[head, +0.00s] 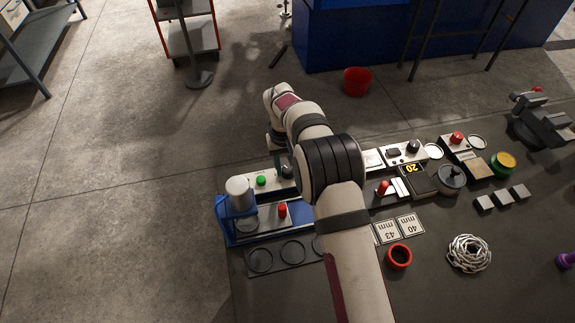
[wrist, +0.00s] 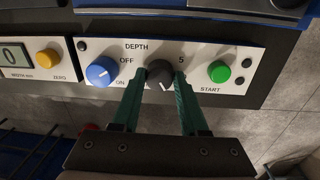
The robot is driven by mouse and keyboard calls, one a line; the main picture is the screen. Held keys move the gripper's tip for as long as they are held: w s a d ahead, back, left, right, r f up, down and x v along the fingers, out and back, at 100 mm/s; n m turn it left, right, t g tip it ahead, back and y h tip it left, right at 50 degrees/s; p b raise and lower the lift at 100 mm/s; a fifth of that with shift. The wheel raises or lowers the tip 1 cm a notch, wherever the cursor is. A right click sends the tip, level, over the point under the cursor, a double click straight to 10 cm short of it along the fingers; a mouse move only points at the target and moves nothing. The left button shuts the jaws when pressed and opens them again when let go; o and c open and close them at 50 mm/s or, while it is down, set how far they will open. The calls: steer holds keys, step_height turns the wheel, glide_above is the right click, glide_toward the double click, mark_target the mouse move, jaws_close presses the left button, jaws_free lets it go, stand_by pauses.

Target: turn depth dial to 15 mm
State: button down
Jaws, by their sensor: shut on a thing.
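The dark depth dial (wrist: 160,75) sits on the white control panel (wrist: 215,48) under the word DEPTH in the wrist view. My gripper (wrist: 161,82) has its two green fingers on either side of the dial, closed on it. A pale mark shows on the dial's lower part; the exact setting cannot be read. A "5" is printed to the dial's upper right. The blue press (head: 224,222) stands at the table's left end.
A blue OFF/ON knob (wrist: 100,72) is close left of the dial, and a green START button (wrist: 219,71) is to its right. A yellow ZERO button (wrist: 47,58) sits beside a small display (wrist: 14,56). A red-topped lever (head: 383,188) stands right of my arm.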

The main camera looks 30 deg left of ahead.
mark_target(284, 169)
steer(key=shift+a+m, duration=0.1)
steer(key=shift+m, duration=1.1)
steer(key=shift+w, duration=0.1)
steer(key=shift+c, duration=2.2)
jaws_free()
step_height(284, 169, up, 16)
steer(key=shift+s+a, duration=0.3)
steer(key=shift+a, duration=0.05)
steer(key=shift+f, duration=0.1)
